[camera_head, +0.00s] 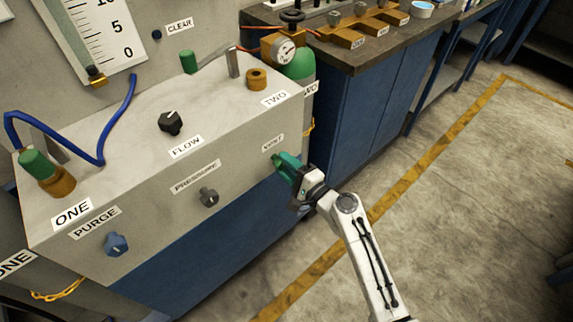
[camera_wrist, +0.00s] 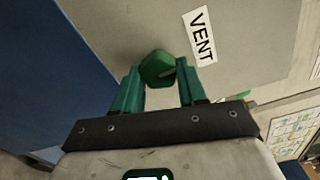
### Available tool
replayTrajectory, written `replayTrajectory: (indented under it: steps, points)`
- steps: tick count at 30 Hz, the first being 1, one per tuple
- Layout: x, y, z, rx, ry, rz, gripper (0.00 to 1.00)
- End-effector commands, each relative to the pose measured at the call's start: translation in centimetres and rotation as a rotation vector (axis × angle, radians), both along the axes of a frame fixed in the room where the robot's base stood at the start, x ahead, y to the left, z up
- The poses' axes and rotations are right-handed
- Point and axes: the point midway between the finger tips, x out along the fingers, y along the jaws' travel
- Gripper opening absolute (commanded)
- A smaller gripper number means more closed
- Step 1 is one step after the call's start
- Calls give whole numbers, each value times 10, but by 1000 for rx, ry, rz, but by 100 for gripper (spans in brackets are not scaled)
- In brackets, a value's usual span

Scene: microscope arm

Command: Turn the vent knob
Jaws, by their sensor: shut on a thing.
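The vent knob (camera_wrist: 157,68) is green and sits on the panel's front face beside the VENT label (camera_wrist: 200,36). My gripper (camera_wrist: 158,80) has green fingers, one on each side of the knob, and is shut on it. In the head view my gripper (camera_head: 287,165) reaches the right end of the front face, below the small label (camera_head: 272,143). The knob is hidden behind the fingers there, or cannot be told from them.
A blue workbench (camera_head: 365,95) stands behind. The floor (camera_head: 460,200) to the right is clear.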

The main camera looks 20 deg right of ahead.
Motion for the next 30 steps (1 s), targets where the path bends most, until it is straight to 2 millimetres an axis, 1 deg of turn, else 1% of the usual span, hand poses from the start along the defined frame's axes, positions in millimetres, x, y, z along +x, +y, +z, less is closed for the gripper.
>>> replayTrajectory:
  steps: [6, 17, 18, 26, 30]
  points:
    - [0, -1, -2, 33, 13, -4, 11]
    - [-1, -2, -2, 37, 14, -4, 11]
    - [-1, -2, -2, 37, 14, -4, 42]
    - [0, -1, -1, 36, 13, -2, 67]
    - [0, 0, -1, 35, 12, -1, 67]
